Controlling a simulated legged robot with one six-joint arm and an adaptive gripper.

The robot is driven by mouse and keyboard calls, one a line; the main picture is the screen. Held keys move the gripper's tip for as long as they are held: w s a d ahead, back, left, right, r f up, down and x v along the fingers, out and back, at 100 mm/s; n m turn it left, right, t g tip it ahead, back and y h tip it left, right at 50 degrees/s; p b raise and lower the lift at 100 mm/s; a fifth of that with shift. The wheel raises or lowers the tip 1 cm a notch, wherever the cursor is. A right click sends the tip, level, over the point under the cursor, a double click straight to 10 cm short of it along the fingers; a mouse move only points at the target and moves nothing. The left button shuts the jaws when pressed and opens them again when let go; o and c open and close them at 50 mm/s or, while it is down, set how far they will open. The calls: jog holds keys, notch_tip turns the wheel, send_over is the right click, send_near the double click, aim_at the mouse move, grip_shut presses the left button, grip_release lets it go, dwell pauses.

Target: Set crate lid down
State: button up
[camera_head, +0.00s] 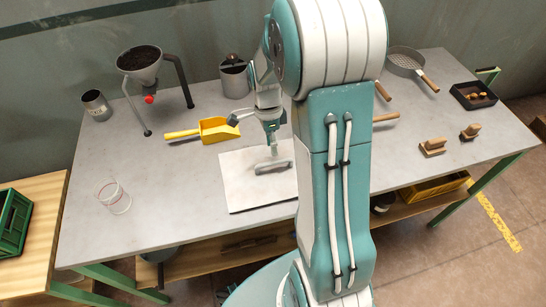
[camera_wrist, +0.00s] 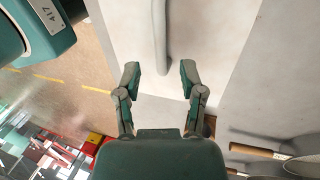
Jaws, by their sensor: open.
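The crate lid (camera_head: 243,189) is a flat pale panel with a grey bar handle (camera_head: 273,167). It lies flat on the grey workbench, close to the front edge, partly hidden behind my arm. My gripper (camera_head: 271,142) is just above and behind the handle in the head view. In the wrist view my gripper (camera_wrist: 160,80) has its two fingers spread apart and nothing between the tips. There the handle (camera_wrist: 161,38) runs up the picture beyond the fingertips, roughly centred between them, on the pale lid (camera_wrist: 204,42).
A yellow scoop (camera_head: 212,130) lies left of my gripper, near a grey pot (camera_head: 234,80) and a hopper (camera_head: 139,68). A glass (camera_head: 115,199) stands front left. Brushes (camera_head: 433,147) and a dark tray (camera_head: 472,96) are at right. The left bench surface is mostly clear.

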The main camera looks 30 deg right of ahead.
jog(key=s+a+r+n+t+h, duration=0.1)
jog(key=s+a+r+n+t, duration=0.15)
jog(key=r+n, duration=0.4)
jog(key=s+a+r+n+t, duration=0.2)
jog(key=a+r+n, duration=0.2)
jog(key=r, duration=0.5)
jog(key=s+a+r+n+t, duration=0.3)
jog(key=s+a+n+t, duration=0.1)
jog(key=s+n, duration=0.5)
jog(key=shift+s+a+r+n, duration=0.15)
jog(key=shift+a+r+n, duration=0.2)
jog(key=shift+n, duration=0.5)
